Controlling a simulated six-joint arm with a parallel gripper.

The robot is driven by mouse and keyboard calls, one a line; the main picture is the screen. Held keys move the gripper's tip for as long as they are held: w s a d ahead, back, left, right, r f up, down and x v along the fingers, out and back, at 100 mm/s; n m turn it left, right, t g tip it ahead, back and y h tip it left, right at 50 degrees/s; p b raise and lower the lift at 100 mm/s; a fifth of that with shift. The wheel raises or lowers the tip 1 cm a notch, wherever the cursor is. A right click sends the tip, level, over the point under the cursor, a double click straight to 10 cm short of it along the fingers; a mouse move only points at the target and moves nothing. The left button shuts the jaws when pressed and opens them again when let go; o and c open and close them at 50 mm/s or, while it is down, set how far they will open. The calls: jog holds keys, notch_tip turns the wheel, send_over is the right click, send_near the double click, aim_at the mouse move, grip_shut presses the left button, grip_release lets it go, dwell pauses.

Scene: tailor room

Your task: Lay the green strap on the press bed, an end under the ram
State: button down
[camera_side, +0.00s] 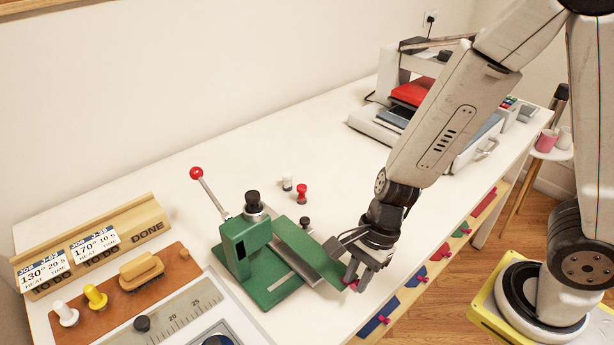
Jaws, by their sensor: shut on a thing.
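The green strap (314,254) is a flat band running from beside the press's upper body down right to my gripper. My gripper (354,280) is shut on its near right end, close to the table's front edge. The green press (237,246) stands on the white table with a red-knobbed lever. Its green bed (270,291) reaches toward the front right, with a pale strip along it. The strap slants above or beside the bed's far side. The ram is hidden, and I cannot tell whether the strap's far end is under it or touches the bed.
Small white and red knobbed pieces (301,193) stand behind the press. A wooden rack with job cards (95,244) and a brown tool board (127,291) are at the left. A heat press with a red pad (412,92) is at the back right. The table's middle (300,145) is clear.

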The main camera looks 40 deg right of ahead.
jog(key=shift+f, duration=1.55)
dwell(0.5)
jog(key=shift+c, duration=2.2)
grip_release()
jog(key=shift+r, duration=0.2)
jog(key=v, duration=0.7)
jog(key=shift+r, duration=0.25)
jog(key=shift+d, duration=0.15)
